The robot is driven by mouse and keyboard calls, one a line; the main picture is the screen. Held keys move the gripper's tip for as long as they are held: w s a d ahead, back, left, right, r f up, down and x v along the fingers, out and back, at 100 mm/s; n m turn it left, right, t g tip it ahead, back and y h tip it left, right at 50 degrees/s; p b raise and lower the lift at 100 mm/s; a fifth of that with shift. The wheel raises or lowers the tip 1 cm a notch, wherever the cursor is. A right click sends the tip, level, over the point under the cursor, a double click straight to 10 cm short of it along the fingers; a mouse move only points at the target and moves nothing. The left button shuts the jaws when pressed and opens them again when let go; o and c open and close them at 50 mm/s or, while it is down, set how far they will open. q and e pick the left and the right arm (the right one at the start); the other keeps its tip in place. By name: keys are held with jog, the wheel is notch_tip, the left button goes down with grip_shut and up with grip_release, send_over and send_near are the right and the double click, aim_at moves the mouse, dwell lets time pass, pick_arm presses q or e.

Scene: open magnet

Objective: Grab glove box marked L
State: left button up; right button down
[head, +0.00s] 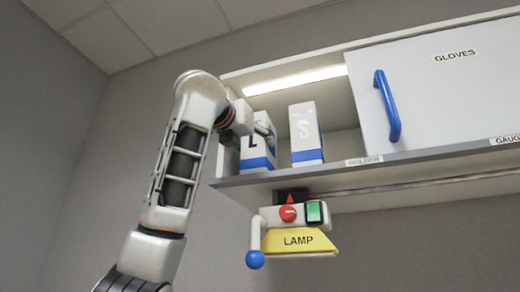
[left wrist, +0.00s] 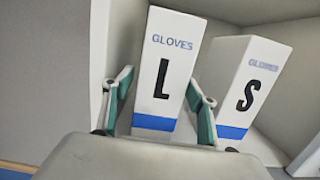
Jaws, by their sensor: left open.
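The glove box marked L (head: 257,152) is a white upright box with a blue band near its base, on the cabinet shelf at the left. In the left wrist view the L box (left wrist: 164,95) stands between the two fingers of my left gripper (left wrist: 159,78). The fingers are open, one on each side of the box; whether they touch it I cannot tell. In the head view my left gripper (head: 262,129) reaches in at the L box and hides part of it. My right gripper is not in view.
A similar box marked S (head: 306,140) stands close to the right; it also shows in the left wrist view (left wrist: 240,90). A GLOVES door (head: 440,85) with a blue handle (head: 388,107) covers the right side. A LAMP unit (head: 298,240) hangs below the shelf.

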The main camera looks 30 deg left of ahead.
pick_arm(q)
jog(key=shift+w+a, duration=0.1)
jog(key=shift+w, duration=0.25)
jog(key=shift+w+r, duration=0.15)
jog(key=shift+w, duration=0.05)
jog(key=p+x, duration=0.2)
jog(key=x, duration=0.2)
jog(key=shift+w+r, duration=0.2)
jog(key=shift+w, duration=0.1)
jog(key=shift+c, duration=1.4)
jog(key=c, duration=0.9)
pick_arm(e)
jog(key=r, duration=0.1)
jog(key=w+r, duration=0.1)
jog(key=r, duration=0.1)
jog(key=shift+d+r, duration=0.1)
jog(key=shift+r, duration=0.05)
